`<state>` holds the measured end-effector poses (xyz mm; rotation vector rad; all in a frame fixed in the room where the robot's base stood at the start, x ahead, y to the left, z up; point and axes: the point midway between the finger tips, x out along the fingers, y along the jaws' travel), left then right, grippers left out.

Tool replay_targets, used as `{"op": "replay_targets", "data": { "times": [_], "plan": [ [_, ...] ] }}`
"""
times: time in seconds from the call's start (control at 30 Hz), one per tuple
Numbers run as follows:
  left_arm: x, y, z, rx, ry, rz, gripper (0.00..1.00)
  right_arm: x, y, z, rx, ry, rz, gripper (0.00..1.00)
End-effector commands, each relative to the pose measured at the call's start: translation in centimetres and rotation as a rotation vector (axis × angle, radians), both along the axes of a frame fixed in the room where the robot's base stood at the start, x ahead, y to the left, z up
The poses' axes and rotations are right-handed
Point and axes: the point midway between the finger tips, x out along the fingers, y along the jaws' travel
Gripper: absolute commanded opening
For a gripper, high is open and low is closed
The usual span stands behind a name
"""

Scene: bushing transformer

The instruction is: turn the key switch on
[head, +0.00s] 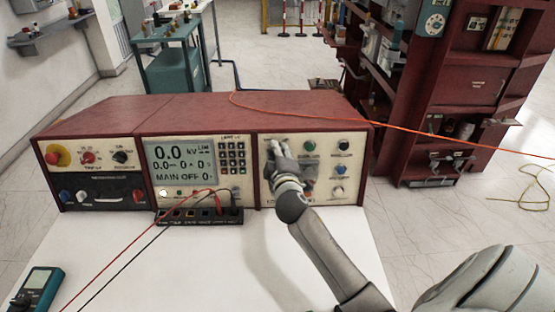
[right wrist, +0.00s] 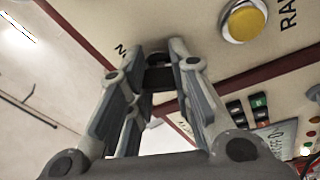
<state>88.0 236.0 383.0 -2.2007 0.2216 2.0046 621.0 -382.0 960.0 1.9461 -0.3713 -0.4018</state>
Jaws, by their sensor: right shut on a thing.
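The red test console (head: 120,108) stands on a white table, with a cream right-hand panel (head: 325,165). My right gripper (head: 276,148) is at the upper left of that panel. In the right wrist view the right gripper (right wrist: 160,62) has its fingertips close together on a small dark piece, the key switch (right wrist: 158,78), against the panel. The fingers cover most of the key, so its angle cannot be told. The display (head: 181,161) reads 0.0 kV and "MAIN OFF". My left gripper is not in view.
A yellow button (right wrist: 243,20) sits near the gripper in the right wrist view. Several knobs and lamps are on the panel, including a green one (head: 309,146). Red and black leads plug into a terminal strip (head: 200,216). A teal meter (head: 38,287) lies at lower left.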

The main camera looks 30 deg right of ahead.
Motion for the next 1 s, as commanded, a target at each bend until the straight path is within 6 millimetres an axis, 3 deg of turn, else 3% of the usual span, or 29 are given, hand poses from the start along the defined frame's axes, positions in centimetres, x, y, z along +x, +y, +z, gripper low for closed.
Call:
{"op": "replay_targets", "data": {
  "times": [0.1, 0.5, 1.0],
  "plan": [
    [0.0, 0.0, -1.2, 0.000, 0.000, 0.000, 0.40, 0.0, 0.0, -0.3, 0.089, -0.056, -0.025, 0.00],
    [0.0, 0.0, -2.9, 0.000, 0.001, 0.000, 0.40, 0.0, 0.0, -0.1, 0.292, -0.181, -0.083, 0.00],
    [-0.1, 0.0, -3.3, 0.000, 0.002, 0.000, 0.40, 0.0, 0.0, 0.0, 0.349, -0.216, -0.100, 0.00]
  ]
}}
